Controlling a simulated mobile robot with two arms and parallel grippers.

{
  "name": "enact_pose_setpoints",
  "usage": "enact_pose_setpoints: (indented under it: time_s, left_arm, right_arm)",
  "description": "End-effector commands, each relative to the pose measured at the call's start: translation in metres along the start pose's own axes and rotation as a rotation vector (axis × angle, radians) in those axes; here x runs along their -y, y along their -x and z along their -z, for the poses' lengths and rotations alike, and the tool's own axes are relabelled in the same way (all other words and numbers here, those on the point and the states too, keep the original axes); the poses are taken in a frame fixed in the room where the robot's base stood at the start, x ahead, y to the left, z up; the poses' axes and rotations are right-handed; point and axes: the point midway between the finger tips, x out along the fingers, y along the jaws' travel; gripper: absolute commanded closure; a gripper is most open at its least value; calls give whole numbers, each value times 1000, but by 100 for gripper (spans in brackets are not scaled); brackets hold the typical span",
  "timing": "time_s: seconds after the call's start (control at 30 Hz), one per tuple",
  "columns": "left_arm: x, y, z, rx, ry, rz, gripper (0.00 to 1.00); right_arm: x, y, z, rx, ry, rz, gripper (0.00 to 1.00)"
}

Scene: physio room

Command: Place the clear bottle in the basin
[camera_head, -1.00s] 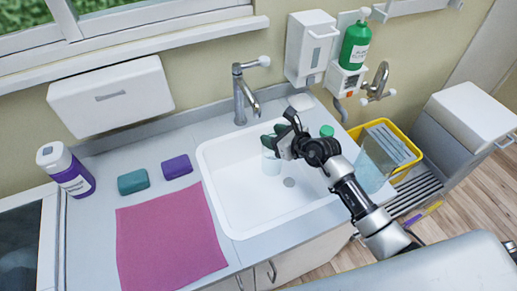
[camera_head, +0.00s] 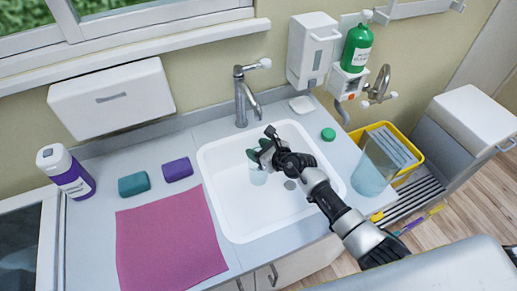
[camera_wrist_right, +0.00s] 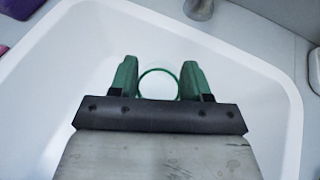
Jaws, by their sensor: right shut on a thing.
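The white basin (camera_head: 232,212) is set into the counter below the tap; it also fills much of the right wrist view (camera_wrist_right: 50,120). My right gripper (camera_head: 257,158) is over the basin and is shut on the clear bottle (camera_head: 258,178), which hangs upright below the fingers, inside the basin's outline. Whether its base touches the basin floor I cannot tell. In the right wrist view the bottle shows end-on as a round, green-edged shape (camera_wrist_right: 158,84) between the green fingers of the gripper (camera_wrist_right: 157,80). My left gripper is not in view.
The tap (camera_head: 243,95) stands behind the basin. A clear pitcher (camera_head: 372,172) and a green cap (camera_head: 328,134) are to its right. A pink cloth (camera_head: 170,240), teal block (camera_head: 133,184), purple block (camera_head: 177,169) and purple bottle (camera_head: 70,175) are to its left.

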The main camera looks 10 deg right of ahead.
Motion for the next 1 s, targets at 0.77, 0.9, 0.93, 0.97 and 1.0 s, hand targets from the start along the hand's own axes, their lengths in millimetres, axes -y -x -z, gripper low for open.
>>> enact_pose_setpoints:
  time_s: [0.77, 0.9, 0.93, 0.97, 1.0]
  left_arm:
    - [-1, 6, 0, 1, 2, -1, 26]
    - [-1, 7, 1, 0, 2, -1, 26]
    - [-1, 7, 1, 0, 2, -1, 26]
    - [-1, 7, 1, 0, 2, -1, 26]
    - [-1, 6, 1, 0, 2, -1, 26]
  right_arm:
    - [0, 28, -1, -1, 1, 1, 26]
    - [0, 57, 0, -2, 1, 0, 26]
    - [0, 63, 0, -1, 1, 0, 26]
    - [0, 69, 1, -2, 1, 0, 26]
    - [0, 77, 1, -2, 1, 0, 26]
